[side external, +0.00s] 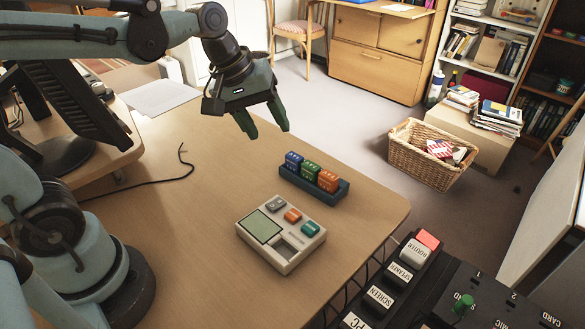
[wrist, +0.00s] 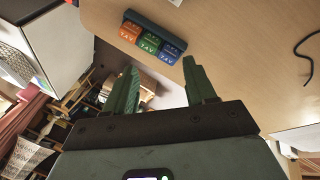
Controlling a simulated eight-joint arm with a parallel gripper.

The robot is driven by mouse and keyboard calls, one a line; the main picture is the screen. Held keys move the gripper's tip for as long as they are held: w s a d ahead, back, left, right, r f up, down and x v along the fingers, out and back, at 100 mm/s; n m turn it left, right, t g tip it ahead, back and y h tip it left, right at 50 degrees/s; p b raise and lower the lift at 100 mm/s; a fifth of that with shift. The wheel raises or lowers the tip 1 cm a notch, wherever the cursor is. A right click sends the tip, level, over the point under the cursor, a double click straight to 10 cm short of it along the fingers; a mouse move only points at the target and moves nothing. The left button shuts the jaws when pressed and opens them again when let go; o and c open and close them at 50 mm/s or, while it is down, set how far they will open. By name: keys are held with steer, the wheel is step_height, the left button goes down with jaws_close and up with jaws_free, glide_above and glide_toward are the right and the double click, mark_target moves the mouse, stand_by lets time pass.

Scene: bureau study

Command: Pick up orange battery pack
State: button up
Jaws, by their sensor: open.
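The orange battery pack (side external: 328,181) sits at the right end of a dark blue holder (side external: 332,197) on the wooden desk, with a green pack (side external: 310,170) and a blue pack (side external: 293,160) in a row beside it. In the wrist view the orange pack (wrist: 129,32) is at the left of the row, beyond my fingertips. My gripper (side external: 264,130) is open and empty, above the desk and to the left of the holder in the side view. In the wrist view its two green fingers (wrist: 164,72) are spread apart.
A beige device (side external: 281,232) with a screen and coloured buttons lies near the holder. A dark switch panel (side external: 395,278) stands at the lower right. A black cable (side external: 165,180) lies on the left of the desk.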

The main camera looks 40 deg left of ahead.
mark_target(327, 173)
steer(key=w+d+f+n+g+h, duration=0.3)
steer(key=w+n+g, duration=0.1)
steer(key=w+n, duration=0.65)
steer(key=x, duration=0.7)
steer(key=s+x, duration=0.1)
steer(key=x, duration=0.3)
steer(key=shift+f, duration=0.15)
steer(key=c, duration=0.9)
